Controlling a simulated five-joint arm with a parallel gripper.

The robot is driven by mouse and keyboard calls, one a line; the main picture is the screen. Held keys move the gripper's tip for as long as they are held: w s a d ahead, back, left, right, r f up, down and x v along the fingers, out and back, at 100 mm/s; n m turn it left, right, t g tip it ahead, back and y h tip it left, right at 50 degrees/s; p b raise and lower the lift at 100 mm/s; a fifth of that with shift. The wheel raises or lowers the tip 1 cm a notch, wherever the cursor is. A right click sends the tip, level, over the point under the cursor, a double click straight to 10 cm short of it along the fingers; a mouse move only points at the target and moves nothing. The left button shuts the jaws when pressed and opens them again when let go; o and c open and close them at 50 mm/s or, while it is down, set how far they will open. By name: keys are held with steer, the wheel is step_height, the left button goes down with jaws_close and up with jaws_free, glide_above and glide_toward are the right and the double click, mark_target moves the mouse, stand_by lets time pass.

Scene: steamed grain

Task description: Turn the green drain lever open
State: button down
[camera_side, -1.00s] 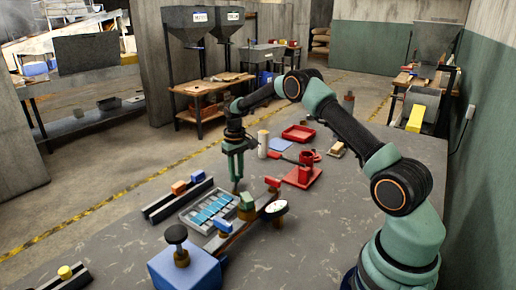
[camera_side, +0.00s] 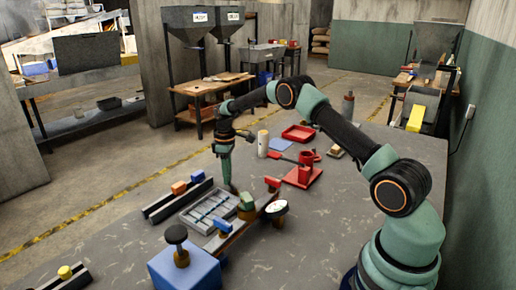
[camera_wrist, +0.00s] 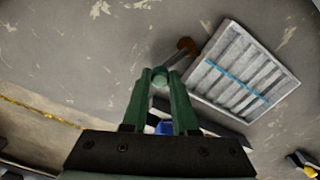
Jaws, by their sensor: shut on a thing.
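My gripper (camera_side: 228,186) is lowered at the back corner of the slotted grey tray (camera_side: 191,222). In the wrist view the gripper (camera_wrist: 160,78) has its green fingers closed together around a small round green end, which looks like the tip of the drain lever (camera_wrist: 160,79). A thin grey rod runs from there to a brown fitting (camera_wrist: 187,45) beside the tray's corner. The tray (camera_wrist: 229,27) also shows in the wrist view, its slots mostly grey with one thin blue streak. In the side view my fingers hide the lever.
A dark rail with an orange block (camera_side: 179,187) and a blue block (camera_side: 198,176) lies left of the tray. A beam with a green block (camera_side: 246,201) and a blue block (camera_side: 222,227) lies right. A red stand (camera_side: 302,177) is behind. The front right table is clear.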

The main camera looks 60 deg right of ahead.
steer(key=shift+w+a, duration=0.1)
stand_by(0.4)
steer(key=c, duration=0.7)
jaws_free()
step_height(320, 180, up, 12)
steer(key=shift+r, duration=0.1)
steer(key=shift+r, duration=0.1)
